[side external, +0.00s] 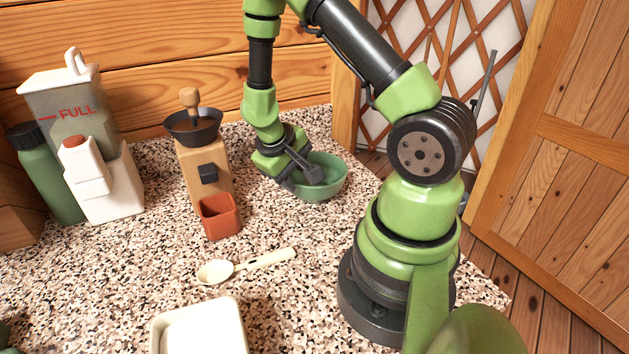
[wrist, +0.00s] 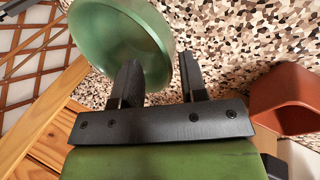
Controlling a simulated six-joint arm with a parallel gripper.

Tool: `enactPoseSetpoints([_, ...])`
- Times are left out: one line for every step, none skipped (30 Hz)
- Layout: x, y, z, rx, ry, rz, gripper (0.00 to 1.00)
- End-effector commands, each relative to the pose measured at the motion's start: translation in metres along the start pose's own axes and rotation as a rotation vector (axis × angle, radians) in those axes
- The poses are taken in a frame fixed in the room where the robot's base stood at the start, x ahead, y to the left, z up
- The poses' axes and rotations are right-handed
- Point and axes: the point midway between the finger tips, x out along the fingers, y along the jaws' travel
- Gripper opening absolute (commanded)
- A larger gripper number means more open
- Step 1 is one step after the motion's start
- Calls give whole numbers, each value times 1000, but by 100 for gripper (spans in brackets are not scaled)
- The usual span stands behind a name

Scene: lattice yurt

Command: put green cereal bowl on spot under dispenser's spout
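The green cereal bowl (side external: 328,184) stands upright on the speckled counter at the back right in the side view. In the wrist view the bowl (wrist: 115,35) fills the upper left. The dispenser (side external: 75,120), with a clear hopper marked FULL and a white front, stands at the far left. I cannot make out a marked spot under its spout.
A wooden grinder (side external: 203,165) with a red-brown cup (side external: 219,217) stands between bowl and dispenser. A dark-capped green bottle (side external: 45,180) is beside the dispenser. A cream spoon (side external: 245,265) and a white dish (side external: 200,328) lie in front. The counter's right edge is near the bowl.

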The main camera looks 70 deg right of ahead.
Motion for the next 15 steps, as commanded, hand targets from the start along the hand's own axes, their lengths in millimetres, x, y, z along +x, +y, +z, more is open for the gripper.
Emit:
enactPoseSetpoints([4, 0, 0, 0, -2, 0, 39])
enactPoseSetpoints([6, 0, 0, 0, -2, -1, 39])
enactPoseSetpoints([8, 0, 0, -1, -2, -1, 39])
enactPoseSetpoints([9, 0, 0, 0, -2, -1, 39])
enactPoseSetpoints([10, 0, 0, 0, -1, -1, 39])
enactPoseSetpoints([13, 0, -1, -1, -2, -1, 39])
enactPoseSetpoints([16, -1, -1, -1, -3, -1, 39])
enactPoseSetpoints([20, -1, -2, -1, -4, -1, 39])
enactPoseSetpoints([26, -2, -3, -1, -5, -2, 39])
enactPoseSetpoints([31, -2, -4, -1, -4, -2, 39])
enactPoseSetpoints([36, -2, -5, 0, -6, -2, 39])
enactPoseSetpoints([42, -2, -6, -1, -5, -2, 39])
enactPoseSetpoints([45, -2, -6, -1, -4, -1, 39])
enactPoseSetpoints([49, -2, -6, 0, -4, 0, 39])
enactPoseSetpoints([53, -2, -6, 0, -3, 0, 39])
